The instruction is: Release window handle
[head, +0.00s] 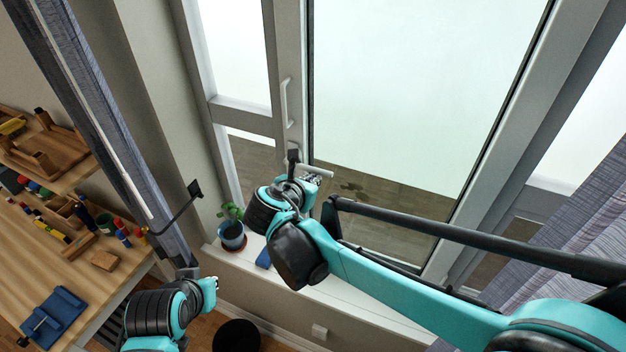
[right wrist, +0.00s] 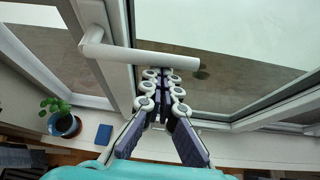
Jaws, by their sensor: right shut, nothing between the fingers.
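The white window handle (head: 315,171) sticks out sideways from the window frame, its lever roughly level. In the right wrist view the handle (right wrist: 140,54) runs from its base on the frame across to a free end at right. My right gripper (head: 312,181) is shut and empty, just below the lever. In the right wrist view its fingertips (right wrist: 163,75) are close to the lever; I cannot tell whether they touch it. My left gripper (head: 212,284) is low at the left, away from the window, and its fingers are too small to read.
A second, upright white handle (head: 285,103) sits higher on the frame. A potted plant (head: 231,232) and a blue item (head: 263,258) stand on the sill (head: 340,300). A wooden workbench (head: 30,260) with toys is at left. Curtains hang on both sides.

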